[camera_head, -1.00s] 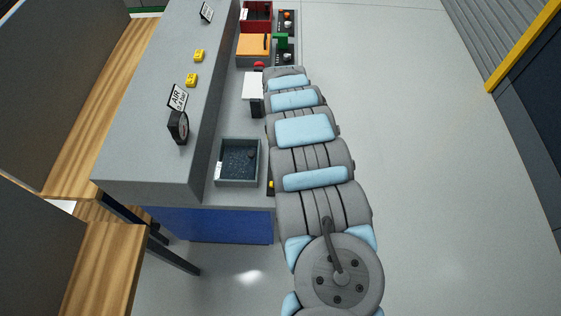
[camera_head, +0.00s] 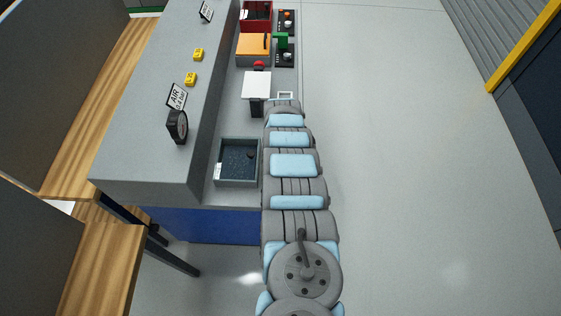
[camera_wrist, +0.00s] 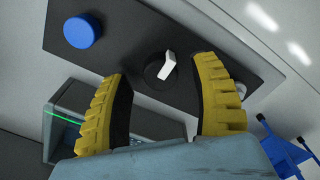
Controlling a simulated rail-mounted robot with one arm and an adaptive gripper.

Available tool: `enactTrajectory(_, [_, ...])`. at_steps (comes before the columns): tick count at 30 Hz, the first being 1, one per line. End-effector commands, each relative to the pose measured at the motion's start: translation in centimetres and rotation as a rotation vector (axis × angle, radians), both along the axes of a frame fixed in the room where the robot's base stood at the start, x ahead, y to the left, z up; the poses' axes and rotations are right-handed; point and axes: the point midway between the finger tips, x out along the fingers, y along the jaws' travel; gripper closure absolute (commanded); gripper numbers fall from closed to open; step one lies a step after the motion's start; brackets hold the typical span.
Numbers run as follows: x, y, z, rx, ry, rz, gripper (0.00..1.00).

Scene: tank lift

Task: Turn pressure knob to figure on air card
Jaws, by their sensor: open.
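In the wrist view a round black knob (camera_wrist: 154,74) with a white pointer (camera_wrist: 168,65) sits on a dark panel (camera_wrist: 120,55). My gripper (camera_wrist: 161,68) is open, its two yellow fingers spread. The knob appears in the gap between the fingertips; I see no contact. In the head view the AIR card (camera_head: 177,96) stands on the grey ledge; its figure looks like 0.4 bar, in small print. A round black gauge (camera_head: 177,126) stands just in front of it; its dial is barely readable. My arm hides the knob and gripper there.
A blue button (camera_wrist: 82,31) is on the same panel. A dark box with a green line (camera_wrist: 65,122) lies left of my fingers, and a blue part (camera_wrist: 287,148) at right. A grey bin (camera_head: 238,162) and a white plate (camera_head: 257,86) stand beside my arm.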

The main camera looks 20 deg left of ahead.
Motion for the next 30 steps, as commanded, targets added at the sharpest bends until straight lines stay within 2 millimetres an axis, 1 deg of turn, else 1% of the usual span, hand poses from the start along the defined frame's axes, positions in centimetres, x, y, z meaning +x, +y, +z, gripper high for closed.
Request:
enactTrajectory(1, [-0.03,0.10,-0.44,0.001,0.000,0.001,0.38])
enactTrajectory(6, [0.14,-0.10,-0.92,-0.001,-0.004,0.000,0.38])
enactTrajectory(17, [0.08,-0.12,-1.07,-0.002,-0.002,0.000,0.38])
enactTrajectory(20, [0.07,-0.13,-1.07,-0.002,-0.002,0.000,0.64])
enactTrajectory(21, [0.06,-0.13,-1.08,-0.002,-0.002,0.000,0.75])
enactTrajectory(24, [0.06,-0.13,-1.08,-0.002,-0.001,0.000,1.00])
enactTrajectory(30, [0.05,-0.13,-1.10,-0.002,-0.001,-0.008,1.00])
